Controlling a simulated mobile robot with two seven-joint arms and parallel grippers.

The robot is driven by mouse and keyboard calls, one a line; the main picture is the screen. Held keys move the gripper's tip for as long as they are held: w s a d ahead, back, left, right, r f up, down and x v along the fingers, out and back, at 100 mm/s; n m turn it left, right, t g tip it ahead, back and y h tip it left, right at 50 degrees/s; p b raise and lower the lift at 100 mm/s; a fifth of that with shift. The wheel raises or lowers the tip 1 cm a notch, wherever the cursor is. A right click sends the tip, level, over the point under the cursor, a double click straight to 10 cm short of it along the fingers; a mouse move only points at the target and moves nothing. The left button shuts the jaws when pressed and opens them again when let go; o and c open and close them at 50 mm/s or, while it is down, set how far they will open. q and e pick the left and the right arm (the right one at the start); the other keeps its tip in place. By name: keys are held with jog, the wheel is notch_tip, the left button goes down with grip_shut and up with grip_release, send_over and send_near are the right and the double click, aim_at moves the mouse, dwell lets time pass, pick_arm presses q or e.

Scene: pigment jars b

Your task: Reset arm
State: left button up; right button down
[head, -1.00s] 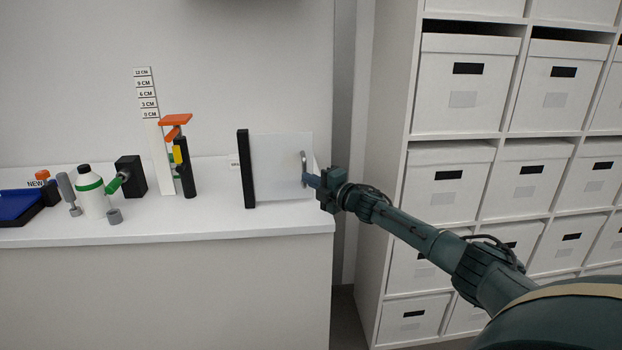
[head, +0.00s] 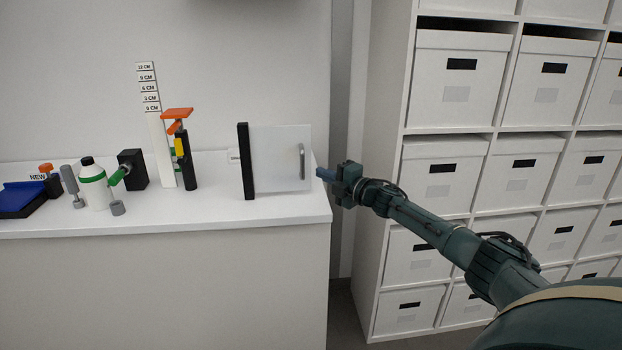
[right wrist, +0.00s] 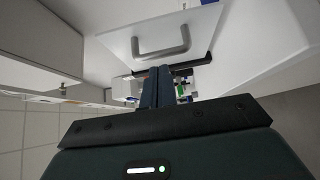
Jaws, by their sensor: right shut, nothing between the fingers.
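My right gripper (head: 326,174) is shut and empty. It hangs at the right end of the white counter, just right of a white panel (head: 277,165) with a grey handle (head: 302,161), and looks apart from the handle. In the right wrist view the closed fingers (right wrist: 157,86) point toward the counter, with the handle (right wrist: 161,42) and panel (right wrist: 195,28) beyond. The panel stands upright beside a black post (head: 246,161). My left gripper is not in view.
On the counter (head: 218,210) stand a height scale (head: 160,150), an orange-topped black stand (head: 187,158), a white bottle with a green band (head: 92,190), a black block (head: 132,169) and a blue tray (head: 20,197). Shelves with white boxes (head: 438,185) fill the right.

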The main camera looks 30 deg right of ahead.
jog(key=s+d+b, duration=0.1)
jog(key=d, duration=0.3)
jog(key=s+a+f+m+g+y+p, duration=0.1)
jog(key=s+a+f+m+g, duration=0.15)
jog(key=s+a+f, duration=0.7)
jog(key=s+a+f+m+g+y+p, duration=0.1)
jog(key=s+a+f+m, duration=0.25)
jog(key=a+f, duration=1.15)
pick_arm(q)
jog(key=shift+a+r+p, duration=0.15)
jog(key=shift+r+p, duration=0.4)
jog(key=shift+p, duration=0.3)
pick_arm(e)
jog(key=s+a+m+g, duration=0.1)
jog(key=s+a+m, duration=0.2)
jog(key=s, duration=0.5)
jog(key=s+a+m+g+h, duration=0.1)
jog(key=s+a+m, duration=0.3)
jog(key=s+a, duration=0.2)
jog(key=s+a+r+m+g+h, duration=0.1)
jog(key=s+a+m, duration=0.3)
jog(key=s, duration=0.5)
jog(key=shift+s+a+g, duration=0.3)
jog(key=shift+a+g, duration=0.05)
jog(key=shift+a, duration=0.2)
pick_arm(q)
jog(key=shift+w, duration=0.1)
